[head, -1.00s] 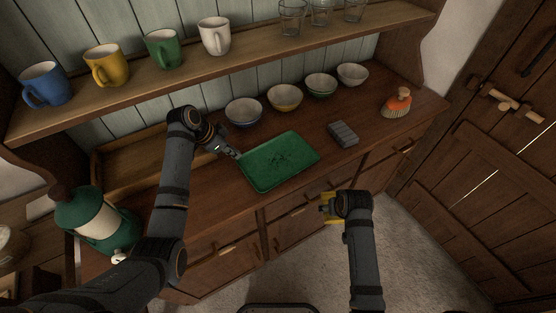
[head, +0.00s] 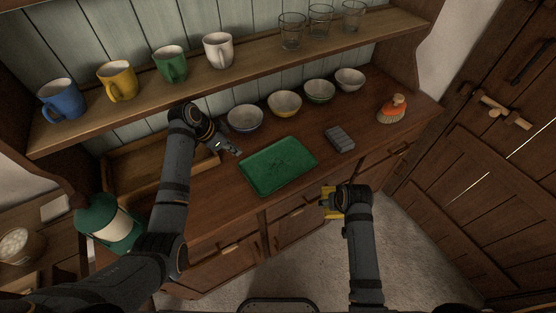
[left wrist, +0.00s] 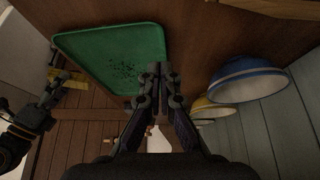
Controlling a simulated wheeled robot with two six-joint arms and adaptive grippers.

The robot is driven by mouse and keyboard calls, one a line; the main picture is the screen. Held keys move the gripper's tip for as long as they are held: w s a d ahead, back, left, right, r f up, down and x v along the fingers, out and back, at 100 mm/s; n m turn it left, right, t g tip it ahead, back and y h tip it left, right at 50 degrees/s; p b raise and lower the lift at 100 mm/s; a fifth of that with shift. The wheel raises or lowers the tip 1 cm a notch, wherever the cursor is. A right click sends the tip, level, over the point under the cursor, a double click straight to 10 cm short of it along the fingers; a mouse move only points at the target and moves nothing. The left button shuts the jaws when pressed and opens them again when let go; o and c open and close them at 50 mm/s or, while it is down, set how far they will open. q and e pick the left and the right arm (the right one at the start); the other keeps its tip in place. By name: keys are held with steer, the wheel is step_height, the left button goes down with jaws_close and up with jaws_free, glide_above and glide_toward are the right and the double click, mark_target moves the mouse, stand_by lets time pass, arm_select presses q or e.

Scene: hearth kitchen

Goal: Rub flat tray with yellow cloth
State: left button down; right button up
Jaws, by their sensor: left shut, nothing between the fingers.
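The flat green tray (head: 278,166) lies on the wooden counter, with dark specks on its surface, clearest in the left wrist view (left wrist: 100,50). My left gripper (head: 237,151) is shut and empty, just off the tray's left rim; its fingertips show beside the tray in the left wrist view (left wrist: 158,72). The yellow cloth (head: 328,204) is at my right gripper (head: 334,200), in front of the counter's edge and apart from the tray. My right gripper appears shut on the cloth, its fingers partly hidden by it. The cloth also shows in the left wrist view (left wrist: 68,79).
Several bowls, including a blue one (head: 245,118), stand behind the tray. A grey ribbed block (head: 340,139) and an orange-topped brush (head: 392,109) lie to its right. A shelf with mugs and glasses overhangs the back.

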arm_select(q)
steer(key=shift+r, duration=0.4)
steer(key=v, duration=1.2)
